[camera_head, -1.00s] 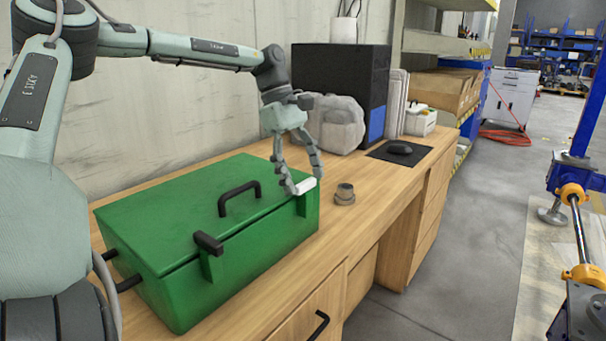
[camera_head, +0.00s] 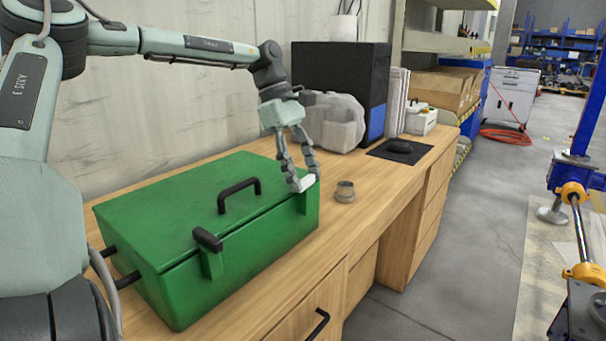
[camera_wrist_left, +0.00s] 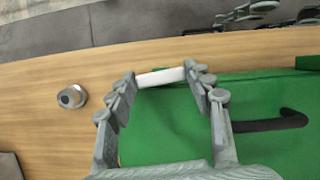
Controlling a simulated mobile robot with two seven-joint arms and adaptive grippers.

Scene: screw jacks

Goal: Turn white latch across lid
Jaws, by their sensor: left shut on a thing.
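The green box (camera_head: 165,225) stands on the wooden desk with its lid down. A black handle (camera_head: 239,194) is on the lid, and a black latch (camera_head: 208,241) sits at the front edge. The white latch (camera_head: 306,183) is at the box's right front corner. My left gripper (camera_head: 302,185) reaches down onto it and is shut on it. In the left wrist view the white latch (camera_wrist_left: 160,77) spans between the two fingertips at the lid's edge. The fingers partly cover the latch in the head view. My right gripper is not in view.
A small grey round part (camera_head: 345,192) stands on the desk just right of the box. A bagged item (camera_head: 336,122), a black computer case (camera_head: 340,75) and a mouse (camera_head: 400,146) are farther back. The desk's front edge is close to the box.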

